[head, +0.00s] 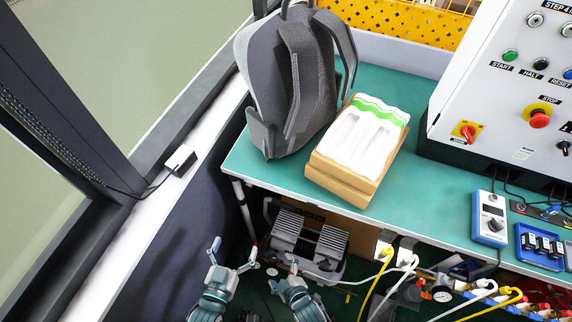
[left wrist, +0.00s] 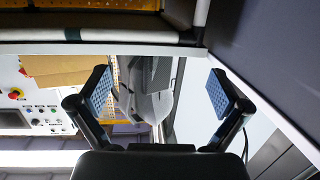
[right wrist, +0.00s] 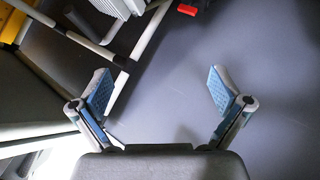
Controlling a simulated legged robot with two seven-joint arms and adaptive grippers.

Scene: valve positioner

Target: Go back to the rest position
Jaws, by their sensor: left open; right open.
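My left gripper (head: 232,262) is at the bottom of the head view, below and in front of the green-topped bench. Its two blue-padded fingers are spread wide in the left wrist view (left wrist: 160,95), with nothing between them. My right gripper (head: 281,274) is just to its right in the head view, also low and off the bench. Its fingers are spread apart and empty in the right wrist view (right wrist: 160,92). Neither gripper touches anything that I can see.
A grey backpack (head: 287,85) and a cardboard box with a white tray (head: 352,150) stand on the green bench (head: 440,205). A control panel (head: 505,80) stands at right. A grey machine (head: 309,240), cables and gauges sit under the bench. A dark wall (head: 185,225) is close at left.

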